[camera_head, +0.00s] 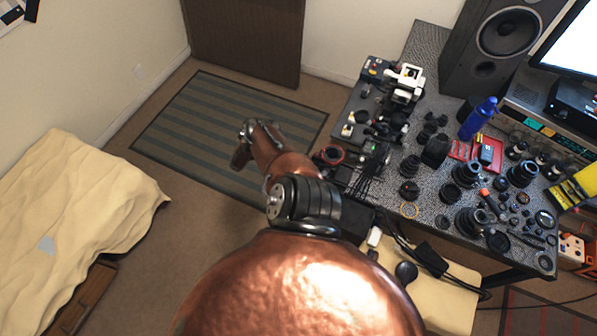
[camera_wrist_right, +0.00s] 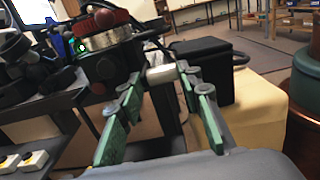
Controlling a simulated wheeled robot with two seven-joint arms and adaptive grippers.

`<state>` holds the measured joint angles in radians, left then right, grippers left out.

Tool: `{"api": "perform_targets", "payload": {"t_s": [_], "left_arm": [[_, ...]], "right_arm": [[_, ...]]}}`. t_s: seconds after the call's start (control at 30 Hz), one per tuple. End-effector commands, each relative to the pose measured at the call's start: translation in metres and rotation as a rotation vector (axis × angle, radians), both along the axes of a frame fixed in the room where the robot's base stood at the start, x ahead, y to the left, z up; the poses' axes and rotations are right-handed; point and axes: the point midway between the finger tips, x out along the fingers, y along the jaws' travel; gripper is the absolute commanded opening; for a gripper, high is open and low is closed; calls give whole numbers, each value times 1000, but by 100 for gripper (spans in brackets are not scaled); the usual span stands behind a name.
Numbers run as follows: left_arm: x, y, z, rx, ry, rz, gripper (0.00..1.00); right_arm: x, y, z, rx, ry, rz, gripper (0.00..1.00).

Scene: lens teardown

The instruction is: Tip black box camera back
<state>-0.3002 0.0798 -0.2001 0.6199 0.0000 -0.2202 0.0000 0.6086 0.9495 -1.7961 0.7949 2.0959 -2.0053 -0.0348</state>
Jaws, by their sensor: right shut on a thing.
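In the right wrist view my right gripper (camera_wrist_right: 163,98) has its green-padded fingers on both sides of a dark upright block (camera_wrist_right: 167,112) with a pale cap (camera_wrist_right: 161,74). It is shut on this block. The block may be the black box camera, but I cannot tell for sure. In the head view a pale cap (camera_head: 375,237) shows beside my arm, and my right gripper is hidden there. A larger black box (camera_wrist_right: 206,66) with a cable stands on yellow cloth, right of the fingers. My left gripper is not in view.
The grey table (camera_head: 440,205) holds many lenses and small parts. A red-ringed part (camera_wrist_right: 101,24) lies near its edge in the wrist view. Floor with a striped mat (camera_head: 190,125) is clear at left.

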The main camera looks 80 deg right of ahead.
Motion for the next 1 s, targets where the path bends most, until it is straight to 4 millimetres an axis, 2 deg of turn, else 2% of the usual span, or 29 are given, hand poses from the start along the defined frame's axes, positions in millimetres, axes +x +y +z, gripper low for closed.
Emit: {"api": "perform_targets", "payload": {"t_s": [0.03,0.5,0.53,0.7,1.0], "left_arm": [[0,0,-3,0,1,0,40],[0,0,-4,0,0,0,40],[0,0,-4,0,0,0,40],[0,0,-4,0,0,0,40],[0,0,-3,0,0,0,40]], "right_arm": [[0,8,-7,16,-3,-7,0],[1,9,-6,18,2,-7,0],[1,9,-6,18,2,-7,34],[0,7,-5,16,3,-9,45],[-3,4,-3,10,8,-9,45]]}}
